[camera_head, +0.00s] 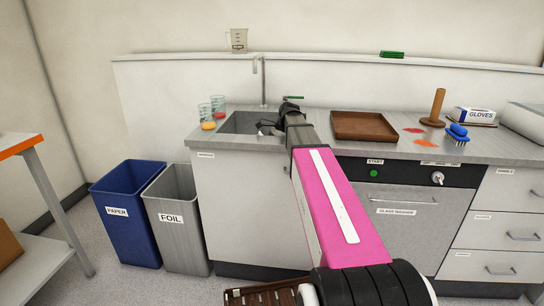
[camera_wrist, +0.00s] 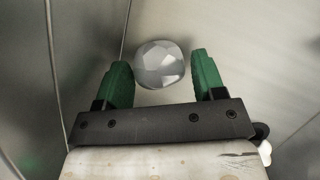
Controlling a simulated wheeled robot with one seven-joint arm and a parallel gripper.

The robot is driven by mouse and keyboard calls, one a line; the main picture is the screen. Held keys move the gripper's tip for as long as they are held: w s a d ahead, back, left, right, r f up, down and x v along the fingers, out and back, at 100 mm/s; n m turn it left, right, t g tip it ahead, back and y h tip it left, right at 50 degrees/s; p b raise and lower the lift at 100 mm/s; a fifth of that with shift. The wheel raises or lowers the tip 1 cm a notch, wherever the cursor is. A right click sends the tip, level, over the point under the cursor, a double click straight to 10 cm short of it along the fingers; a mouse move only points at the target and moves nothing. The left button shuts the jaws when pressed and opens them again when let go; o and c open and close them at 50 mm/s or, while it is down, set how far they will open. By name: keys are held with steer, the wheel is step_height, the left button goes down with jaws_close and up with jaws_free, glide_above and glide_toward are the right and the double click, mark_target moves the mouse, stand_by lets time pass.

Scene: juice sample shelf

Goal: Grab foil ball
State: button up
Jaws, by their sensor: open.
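The foil ball (camera_wrist: 160,64) is a silvery, faceted ball in the wrist view, lying inside the metal sink basin. My gripper (camera_wrist: 164,72) is open, with its two green fingers on either side of the ball. The ball sits between and slightly beyond the fingertips, closer to the left finger. I cannot tell whether that finger touches it. In the head view, my arm reaches into the sink (camera_head: 237,122), and the arm mostly hides the gripper and the ball.
Sink walls stand close around my gripper. Two glass beakers (camera_head: 207,117) stand left of the sink and a brown tray (camera_head: 363,126) to its right. A blue brush (camera_head: 457,133) lies farther right. A blue PAPER bin (camera_head: 129,220) and grey FOIL bin (camera_head: 178,225) stand on the floor.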

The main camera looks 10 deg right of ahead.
steer(key=shift+a+f, duration=0.25)
steer(key=shift+f, duration=0.3)
steer(key=shift+c, duration=0.3)
steer(key=c, duration=0.6)
steer(key=shift+r, duration=0.1)
